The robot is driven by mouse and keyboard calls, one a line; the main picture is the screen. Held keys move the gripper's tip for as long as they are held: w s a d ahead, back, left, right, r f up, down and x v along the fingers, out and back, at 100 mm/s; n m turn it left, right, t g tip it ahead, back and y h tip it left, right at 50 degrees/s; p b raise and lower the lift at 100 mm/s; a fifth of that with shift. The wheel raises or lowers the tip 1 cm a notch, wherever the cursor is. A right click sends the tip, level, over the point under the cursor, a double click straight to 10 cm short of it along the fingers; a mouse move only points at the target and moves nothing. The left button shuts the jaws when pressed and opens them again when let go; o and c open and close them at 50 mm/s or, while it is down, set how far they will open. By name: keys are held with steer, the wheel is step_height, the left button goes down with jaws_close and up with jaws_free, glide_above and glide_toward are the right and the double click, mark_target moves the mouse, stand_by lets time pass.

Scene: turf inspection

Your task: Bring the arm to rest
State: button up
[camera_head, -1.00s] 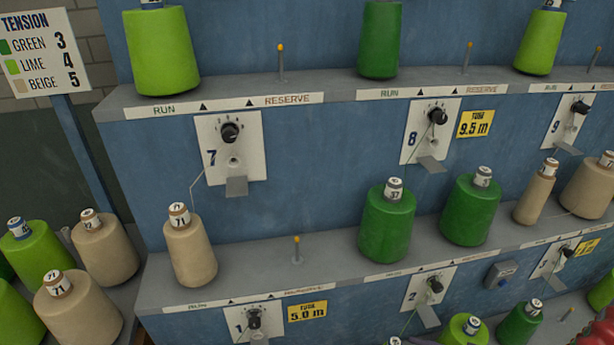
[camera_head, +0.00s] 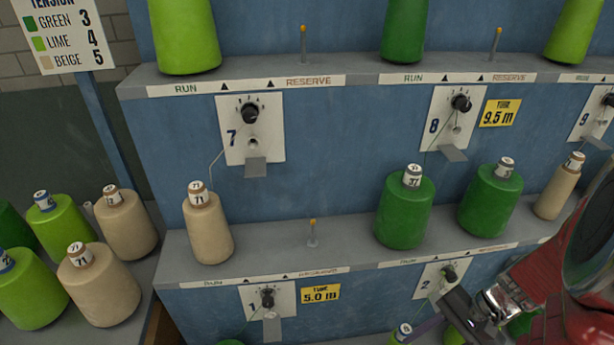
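My red arm (camera_head: 585,250) enters the head view at the lower right. My gripper (camera_head: 462,312), dark with a silver wrist, is at its left end, in front of the lower part of the rack near panel 2 (camera_head: 437,283). Its fingers are small and partly dark here, so I cannot tell whether they are open or shut. I see nothing clearly held in it. The arm hides part of the rack's lower right, including some cones there.
The blue rack (camera_head: 340,140) has grey shelves with green cones (camera_head: 404,212), a beige cone (camera_head: 207,228) and upright pegs (camera_head: 313,233). More lime and beige cones (camera_head: 98,285) stand at the lower left. A tension sign (camera_head: 72,35) is at the upper left.

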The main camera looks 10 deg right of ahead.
steer(key=w+a+r+n+t+h, duration=0.2)
steer(key=a+r+n, duration=0.4)
steer(key=r, duration=0.4)
steer(key=w+a+r+n+t+h, duration=0.2)
steer(key=a+r+n+t+h, duration=0.1)
steer(key=r, duration=0.8)
steer(key=a+n+h, duration=0.1)
steer(key=a+n, duration=0.1)
steer(key=a, duration=0.1)
steer(key=shift+a+n+t, duration=0.2)
steer(key=shift+n+t, duration=0.1)
steer(key=shift+n, duration=0.1)
